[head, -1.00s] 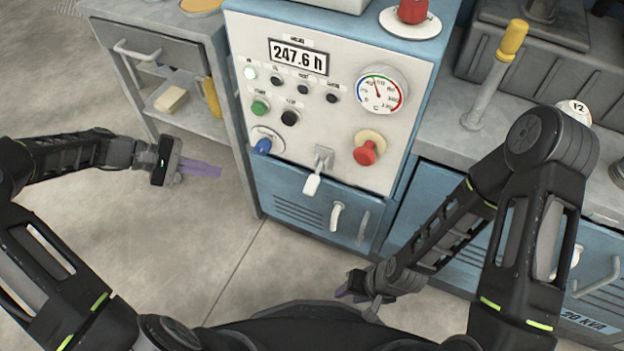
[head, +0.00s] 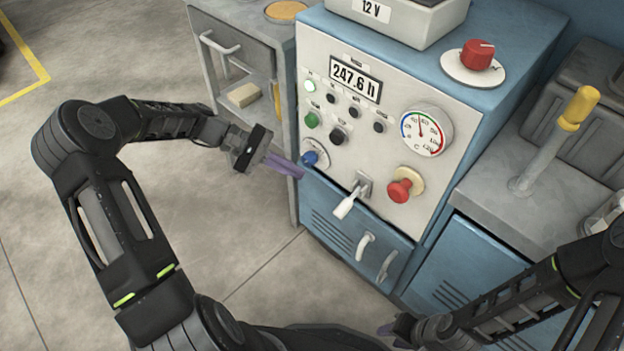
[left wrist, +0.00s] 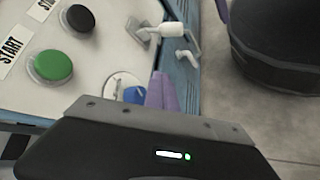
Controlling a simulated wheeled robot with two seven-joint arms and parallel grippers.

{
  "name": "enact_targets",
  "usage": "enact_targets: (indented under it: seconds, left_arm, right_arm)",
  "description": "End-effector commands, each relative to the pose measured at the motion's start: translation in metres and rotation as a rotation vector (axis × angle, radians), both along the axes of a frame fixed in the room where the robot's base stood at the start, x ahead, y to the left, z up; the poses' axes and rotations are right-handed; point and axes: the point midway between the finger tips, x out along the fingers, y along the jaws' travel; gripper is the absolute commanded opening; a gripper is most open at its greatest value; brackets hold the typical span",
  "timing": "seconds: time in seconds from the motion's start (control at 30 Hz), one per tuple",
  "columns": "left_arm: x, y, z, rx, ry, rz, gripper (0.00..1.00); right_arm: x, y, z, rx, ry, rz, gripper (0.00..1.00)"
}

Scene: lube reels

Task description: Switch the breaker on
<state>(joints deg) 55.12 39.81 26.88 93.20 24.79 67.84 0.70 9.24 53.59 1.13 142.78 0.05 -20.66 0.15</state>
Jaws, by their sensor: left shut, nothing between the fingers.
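The breaker appears to be the white-handled lever (head: 346,205) low on the panel of the cabinet, with its handle slanting downward and outward. It also shows at the top of the left wrist view (left wrist: 172,30). My left gripper (head: 297,171), with purple fingers, is shut and empty. Its tips are just left of the panel's lower left edge, below the blue knob (head: 310,157) and left of the lever, apart from the lever. In the left wrist view the shut fingers (left wrist: 160,85) point toward the lever. My right gripper (head: 388,328) is at the bottom, mostly hidden by its own arm.
The panel (head: 335,150) carries a green button (head: 311,120), a black button (head: 338,137), a gauge (head: 425,134) and a red knob (head: 402,187) right of the lever. A grey bench stands at right. The floor at left is open.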

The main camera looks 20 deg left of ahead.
Motion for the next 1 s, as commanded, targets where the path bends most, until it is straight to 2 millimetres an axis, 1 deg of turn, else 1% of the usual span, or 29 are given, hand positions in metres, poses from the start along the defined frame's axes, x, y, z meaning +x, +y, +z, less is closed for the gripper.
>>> enact_targets:
  seconds: [0.17,0.53,0.57,0.6,0.7,0.8,1.0]
  left_arm:
    - [0.002,-0.019,-0.012,-0.002,0.001,-0.002,0.0]
    - [0.013,-0.083,-0.047,-0.002,0.001,-0.004,0.0]
    - [0.012,-0.087,-0.046,-0.002,0.001,-0.004,0.0]
    - [0.006,-0.089,-0.04,0.002,-0.002,-0.001,0.0]
    - [-0.004,-0.098,-0.034,0.001,0.0,-0.001,0.0]
    - [-0.01,-0.103,-0.03,0.0,-0.001,0.001,0.0]
    - [-0.014,-0.107,-0.027,0.001,-0.001,0.0,0.0]
  right_arm:
    - [0.002,-0.002,-0.007,-0.002,-0.002,-0.004,0.36]
    - [0.007,-0.007,-0.027,-0.01,-0.011,-0.016,0.36]
    - [0.007,-0.007,-0.027,-0.011,-0.011,-0.017,0.36]
    - [0.007,-0.007,-0.027,-0.011,-0.012,-0.017,0.36]
    - [0.008,-0.008,-0.03,-0.012,-0.014,-0.019,0.36]
    - [0.008,-0.008,-0.031,-0.012,-0.013,-0.02,0.36]
    - [0.008,-0.008,-0.031,-0.013,-0.014,-0.02,0.36]
